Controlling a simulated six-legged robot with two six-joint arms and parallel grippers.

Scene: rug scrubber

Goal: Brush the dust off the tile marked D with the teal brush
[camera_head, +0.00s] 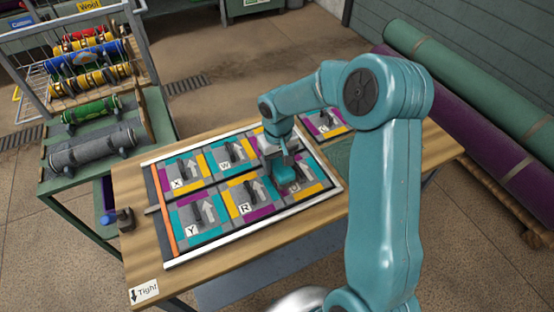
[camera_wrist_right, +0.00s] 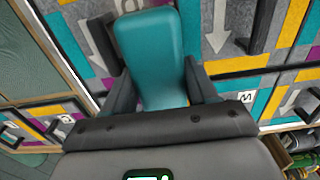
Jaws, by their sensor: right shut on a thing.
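My right gripper (camera_head: 288,152) is shut on the teal brush (camera_head: 288,173), which also fills the middle of the right wrist view (camera_wrist_right: 153,45) between the two dark fingers. The brush is over the front right tile (camera_head: 312,190) of the framed panel. That tile's white label (camera_head: 295,188) is partly covered, so I cannot read its letter surely; it peeks out above the brush in the wrist view (camera_wrist_right: 128,5). Whether the bristles touch the tile, and any dust under them, is hidden. My left gripper is not in view.
Other tiles carry X (camera_head: 178,185), W (camera_head: 223,165), Y (camera_head: 190,230), R (camera_head: 245,208) and N (camera_head: 323,129), with raised dark handles. A spool rack (camera_head: 90,75) stands left; rolled rugs (camera_head: 450,75) lie right.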

